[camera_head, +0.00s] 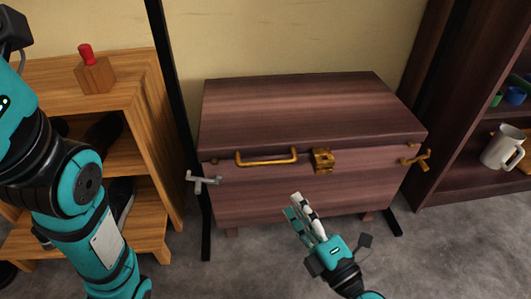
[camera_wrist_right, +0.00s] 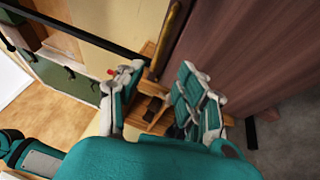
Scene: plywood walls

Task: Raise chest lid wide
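The chest (camera_head: 310,180) is dark reddish-brown wood and stands on the floor in the middle of the head view. Its lid (camera_head: 305,108) is down. A gold bar handle (camera_head: 267,159) and a gold latch (camera_head: 323,160) sit at the front, near the lid's lower edge. My right gripper (camera_head: 293,206) is in front of and below the handle, apart from it and empty. In the right wrist view its fingers (camera_wrist_right: 160,98) are spread, with a gold bar (camera_wrist_right: 170,38) beyond them along the chest front. My left arm shows at the left, but its gripper is outside the view.
A wooden shelf (camera_head: 150,95) with shoes and a small block with a red top (camera_head: 94,72) stands left. A dark shelf (camera_head: 470,150) with a white mug (camera_head: 503,147) stands right. A black frame (camera_head: 172,110) stands close by the chest. Grey floor (camera_head: 235,272) is clear in front.

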